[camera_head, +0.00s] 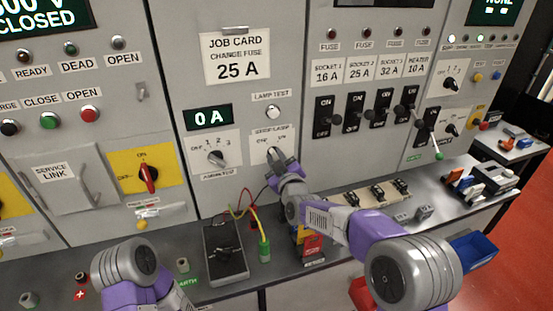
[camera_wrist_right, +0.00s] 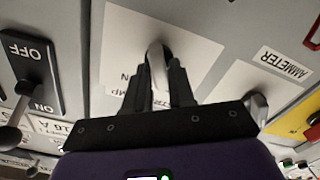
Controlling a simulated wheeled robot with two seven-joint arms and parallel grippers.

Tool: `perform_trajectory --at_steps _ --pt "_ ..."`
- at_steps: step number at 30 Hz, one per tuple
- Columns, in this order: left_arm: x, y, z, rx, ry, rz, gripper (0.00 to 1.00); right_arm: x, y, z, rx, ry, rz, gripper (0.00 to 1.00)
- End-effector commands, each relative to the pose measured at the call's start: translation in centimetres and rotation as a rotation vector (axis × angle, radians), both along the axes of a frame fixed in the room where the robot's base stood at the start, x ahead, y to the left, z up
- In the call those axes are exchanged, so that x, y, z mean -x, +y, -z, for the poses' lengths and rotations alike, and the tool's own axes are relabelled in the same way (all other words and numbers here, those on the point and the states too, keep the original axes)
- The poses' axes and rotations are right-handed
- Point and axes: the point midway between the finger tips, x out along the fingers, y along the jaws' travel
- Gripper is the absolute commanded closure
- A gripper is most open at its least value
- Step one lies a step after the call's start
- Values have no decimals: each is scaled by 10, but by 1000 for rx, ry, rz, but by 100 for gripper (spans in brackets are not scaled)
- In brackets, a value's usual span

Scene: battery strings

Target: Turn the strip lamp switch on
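The strip lamp switch plate (camera_head: 259,139), white with OFF and ON marks, is on the grey cabinet below the lamp test button. Its knob is mostly hidden by my right gripper (camera_head: 274,158) in the head view. In the right wrist view the grey knob (camera_wrist_right: 157,52) stands between the fingertips of my right gripper (camera_wrist_right: 160,75). The fingers lie close along both sides of it and look shut on it. Which mark the knob points to is hard to tell. My left arm shows at the bottom left of the head view, but its gripper is out of view.
The ammeter selector (camera_head: 215,157) is just left of the switch; the lamp test button (camera_head: 272,112) is above. Black socket switches (camera_head: 354,111) are to the right. A meter (camera_head: 226,252) with leads lies on the grey bench (camera_head: 190,285) below, among several small parts.

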Motion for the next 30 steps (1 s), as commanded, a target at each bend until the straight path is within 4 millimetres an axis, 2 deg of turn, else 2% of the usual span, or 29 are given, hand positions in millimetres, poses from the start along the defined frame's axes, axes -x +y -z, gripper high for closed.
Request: perform_trajectory --at_steps 1,4,17,30 --pt "0 0 0 0 0 0 49 0 0 0 0 0 0 85" --pt "0 0 0 0 0 0 49 0 0 0 0 0 0 100" --pt "0 0 7 0 0 0 49 0 -1 1 -49 14 0 100" --pt "0 0 43 0 0 0 49 -1 -3 3 -367 117 1 100"
